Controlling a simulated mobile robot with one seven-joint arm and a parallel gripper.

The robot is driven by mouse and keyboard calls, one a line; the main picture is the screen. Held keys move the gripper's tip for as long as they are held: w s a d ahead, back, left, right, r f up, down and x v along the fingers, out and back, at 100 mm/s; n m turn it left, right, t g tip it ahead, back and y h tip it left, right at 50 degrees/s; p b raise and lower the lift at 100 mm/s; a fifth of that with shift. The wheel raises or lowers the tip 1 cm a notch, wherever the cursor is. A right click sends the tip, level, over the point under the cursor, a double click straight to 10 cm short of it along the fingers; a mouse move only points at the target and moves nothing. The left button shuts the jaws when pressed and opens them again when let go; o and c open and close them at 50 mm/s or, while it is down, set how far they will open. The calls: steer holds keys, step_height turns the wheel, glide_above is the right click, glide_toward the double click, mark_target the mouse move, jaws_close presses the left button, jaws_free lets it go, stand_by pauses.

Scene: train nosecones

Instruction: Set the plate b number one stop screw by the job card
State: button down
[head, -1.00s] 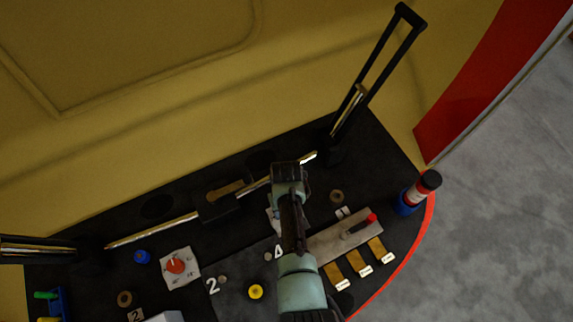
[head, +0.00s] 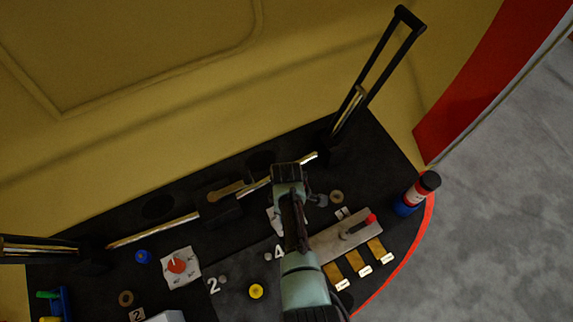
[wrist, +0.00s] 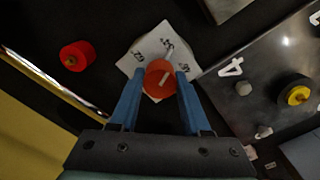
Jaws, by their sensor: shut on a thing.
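In the wrist view, an orange-red round knob (wrist: 156,86) with a pale pointer mark sits on a white square dial card (wrist: 143,51) with printed marks too small to read surely. My gripper (wrist: 162,77) has its two blue fingers on opposite sides of the knob and is shut on it. In the head view, my arm hides the knob, and only an edge of the white dial card (head: 273,220) shows. A second dial (head: 181,268) with a red knob stands further left. I cannot tell which dial is plate b number one, and no readable job card shows.
A grey plate (wrist: 217,94) marked 4 lies beside the dial, with a yellow-centred black knob (wrist: 297,95). A red knob (wrist: 77,55) stands on the other side. In the head view, a metal plate with brass tabs (head: 355,232) and a red-and-blue bottle (head: 412,197) are at right.

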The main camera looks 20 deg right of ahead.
steer(key=shift+n, duration=1.1)
steer(key=shift+c, duration=1.8)
jaws_free()
step_height(320, 180, up, 13)
steer(key=p, duration=0.2)
